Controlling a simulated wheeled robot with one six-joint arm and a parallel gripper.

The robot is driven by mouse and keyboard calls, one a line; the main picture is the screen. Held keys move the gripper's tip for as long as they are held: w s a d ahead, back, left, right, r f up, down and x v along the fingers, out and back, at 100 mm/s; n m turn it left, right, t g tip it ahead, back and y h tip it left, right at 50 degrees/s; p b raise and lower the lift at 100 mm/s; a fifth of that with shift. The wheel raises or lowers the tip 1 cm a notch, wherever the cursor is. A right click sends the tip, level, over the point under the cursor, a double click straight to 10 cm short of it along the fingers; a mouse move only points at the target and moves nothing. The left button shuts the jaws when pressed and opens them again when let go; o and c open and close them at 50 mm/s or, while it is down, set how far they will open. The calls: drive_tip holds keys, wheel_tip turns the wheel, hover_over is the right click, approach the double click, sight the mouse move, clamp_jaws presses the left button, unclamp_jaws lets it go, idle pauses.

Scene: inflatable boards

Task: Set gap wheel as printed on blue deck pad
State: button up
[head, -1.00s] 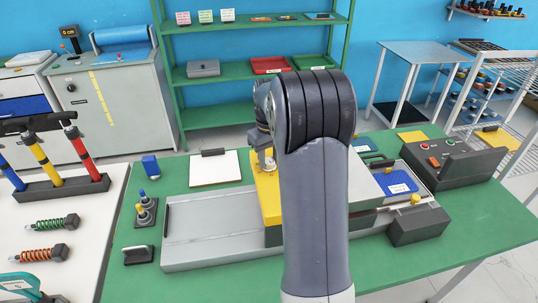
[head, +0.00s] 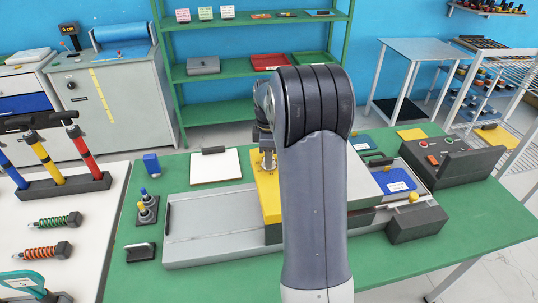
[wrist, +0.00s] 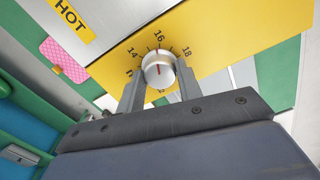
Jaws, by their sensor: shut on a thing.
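The gap wheel, a round silver knob (wrist: 158,66), sits on a yellow plate (wrist: 225,30). Around it are dark ticks and the numbers 14, 16 and 18, with 16 at the top. A short red line on its face looks near vertical; which end points to the scale I cannot tell. My gripper (wrist: 160,80) is shut on the wheel, one finger on each side. In the head view my arm hides much of the machine, and the yellow plate (head: 268,195) shows left of it. The blue deck pad (head: 393,180) carries a white label too small to read.
A long grey bed (head: 210,225) extends left of the plate. A dark control box (head: 450,160) with buttons stands at the right. Green table is clear at the front right.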

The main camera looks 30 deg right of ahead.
drive_tip(key=n, duration=0.5)
drive_tip(key=shift+n, duration=2.5)
drive_tip(key=o, duration=1)
drive_tip(key=shift+c, duration=0.2)
drive_tip(key=shift+r, duration=0.1)
wheel_tip(320, 180, up, 11)
drive_tip(key=shift+b, duration=0.4)
drive_tip(key=shift+f, duration=0.2)
